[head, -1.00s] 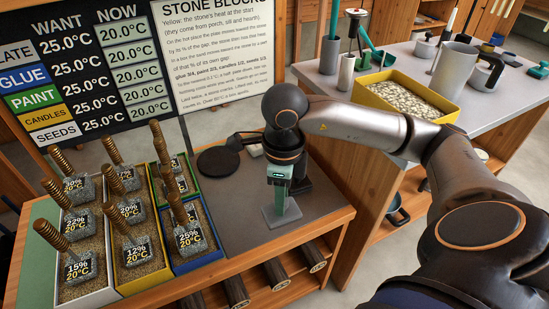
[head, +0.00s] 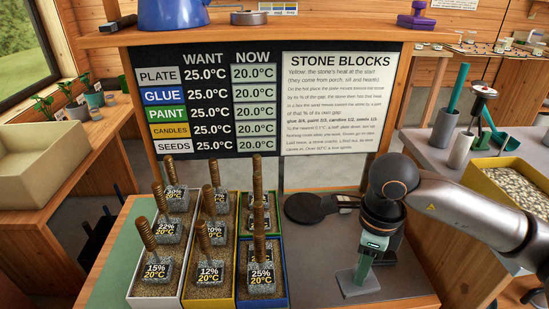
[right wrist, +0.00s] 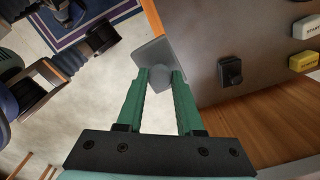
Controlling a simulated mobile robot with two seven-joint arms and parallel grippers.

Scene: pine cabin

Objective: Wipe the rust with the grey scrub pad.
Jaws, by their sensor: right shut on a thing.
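My right gripper (head: 367,254) is shut on the grey scrub pad (head: 357,284), a flat grey slab with a stubby grip on top. The pad is at the front part of the dark grey worktop (head: 311,262), right of the sand boxes. Whether it touches the top cannot be told. In the right wrist view the green fingers (right wrist: 160,82) hold the grip, and the pad (right wrist: 153,51) is just beyond their tips, by the wooden edge. I cannot make out any clear rust patch. My left gripper does not show.
Sand boxes (head: 153,303) with stone blocks on brown spiral handles crowd the left. A round black plate (head: 310,208) lies behind on the worktop. A board (head: 217,100) stands at the back. A yellow tray of pale bits (head: 472,187) is on the right bench.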

